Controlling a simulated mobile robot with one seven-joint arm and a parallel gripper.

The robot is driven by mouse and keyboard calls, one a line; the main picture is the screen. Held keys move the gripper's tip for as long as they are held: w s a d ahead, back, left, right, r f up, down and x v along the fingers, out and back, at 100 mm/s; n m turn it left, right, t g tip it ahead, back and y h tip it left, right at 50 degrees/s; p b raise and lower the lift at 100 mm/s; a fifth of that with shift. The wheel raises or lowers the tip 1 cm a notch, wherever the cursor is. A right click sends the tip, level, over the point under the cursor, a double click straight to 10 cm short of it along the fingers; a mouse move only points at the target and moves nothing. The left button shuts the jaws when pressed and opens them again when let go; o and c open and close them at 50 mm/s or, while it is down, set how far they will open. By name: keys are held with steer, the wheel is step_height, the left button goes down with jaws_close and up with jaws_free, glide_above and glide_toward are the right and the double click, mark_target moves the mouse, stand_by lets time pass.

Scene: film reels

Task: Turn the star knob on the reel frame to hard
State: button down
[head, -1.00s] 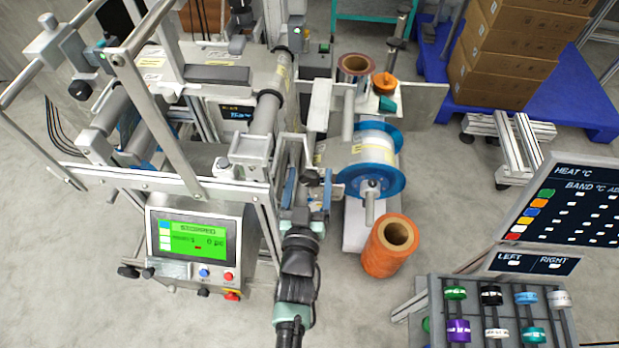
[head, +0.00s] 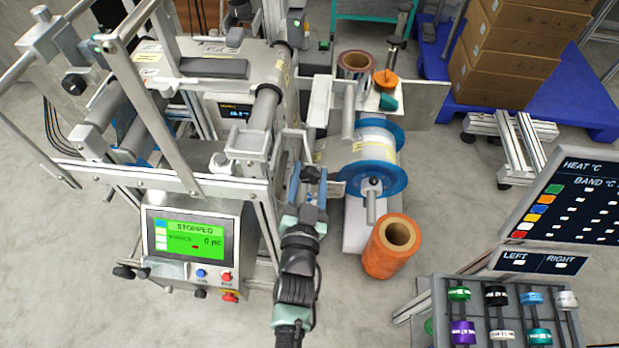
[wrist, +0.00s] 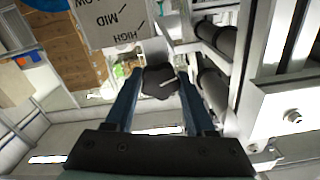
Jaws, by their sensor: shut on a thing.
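The star knob (wrist: 160,83) is black with a white pointer line and sits between the two blue fingers of my gripper (wrist: 159,76) in the wrist view. My gripper is shut on it. The pointer line slants towards the upper right in that view. A grey plate (wrist: 112,30) beside the knob reads LOW, MID and HIGH, upside down, with tick marks; I see no word "hard". In the head view my gripper (head: 309,180) is at the reel frame, left of the blue-flanged reel (head: 372,178); the knob is small and dark there.
An orange roll (head: 391,247) stands on the floor right of my arm. A control panel (head: 192,243) with a green STOPPED screen is to the left. A rack of coloured rolls (head: 500,325) is at lower right. Metal bars and rollers (wrist: 208,80) stand close right of the gripper.

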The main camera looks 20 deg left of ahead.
steer(key=shift+c, duration=1.2)
jaws_free()
steer(key=v, duration=1.3)
steer(key=shift+p, duration=0.4)
